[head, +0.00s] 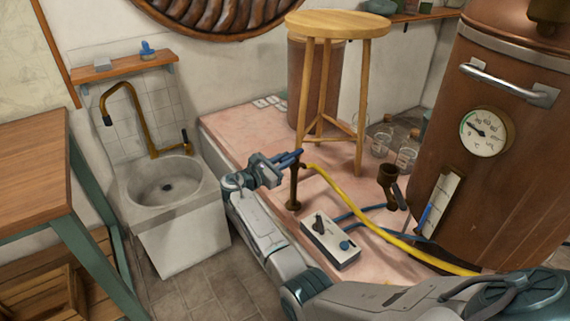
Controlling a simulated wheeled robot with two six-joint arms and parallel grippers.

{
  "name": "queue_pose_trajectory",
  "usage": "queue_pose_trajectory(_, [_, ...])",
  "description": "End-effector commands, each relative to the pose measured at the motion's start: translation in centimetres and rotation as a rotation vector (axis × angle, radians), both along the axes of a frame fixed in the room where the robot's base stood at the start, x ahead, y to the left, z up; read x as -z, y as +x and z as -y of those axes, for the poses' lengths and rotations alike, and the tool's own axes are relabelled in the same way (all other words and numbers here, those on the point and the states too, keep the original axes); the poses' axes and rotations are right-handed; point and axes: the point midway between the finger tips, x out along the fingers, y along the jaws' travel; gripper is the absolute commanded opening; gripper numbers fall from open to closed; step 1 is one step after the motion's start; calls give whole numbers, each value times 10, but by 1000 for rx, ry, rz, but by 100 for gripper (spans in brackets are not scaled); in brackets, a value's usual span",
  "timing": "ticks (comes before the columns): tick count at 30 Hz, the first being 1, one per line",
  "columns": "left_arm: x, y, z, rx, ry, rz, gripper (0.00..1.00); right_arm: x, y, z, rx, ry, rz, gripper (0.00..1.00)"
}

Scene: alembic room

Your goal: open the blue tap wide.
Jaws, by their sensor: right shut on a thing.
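The blue tap sits on top of a dark upright pipe (294,187) on the pink slab, with a yellow hose leaving it to the right. Its blue lever (298,153) points sideways at the pipe's top. My right gripper (286,159) is at the lever, coming from the left side of the pipe, and is shut on it. The fingers partly cover the lever, so how far it is turned is hard to tell. My left gripper is not in view.
A wooden stool (337,26) stands behind the tap. A control box (330,242) lies in front of it, and the yellow hose (385,234) runs right. A copper vessel (500,170) fills the right. A sink (168,190) and table (30,170) stand left.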

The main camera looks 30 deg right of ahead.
Motion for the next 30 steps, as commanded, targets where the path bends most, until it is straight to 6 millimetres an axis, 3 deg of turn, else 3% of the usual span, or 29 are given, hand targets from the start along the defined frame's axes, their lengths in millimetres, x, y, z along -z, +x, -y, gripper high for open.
queue_pose_trajectory(16, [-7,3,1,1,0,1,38,-2,1,1,14,-3,3,0])
queue_pose_trajectory(17, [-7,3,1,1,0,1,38,-2,1,1,14,-3,3,21])
queue_pose_trajectory(20, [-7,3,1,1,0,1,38,-2,1,1,15,-2,2,39])
queue_pose_trajectory(30, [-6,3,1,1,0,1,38,0,0,-4,13,0,1,39])
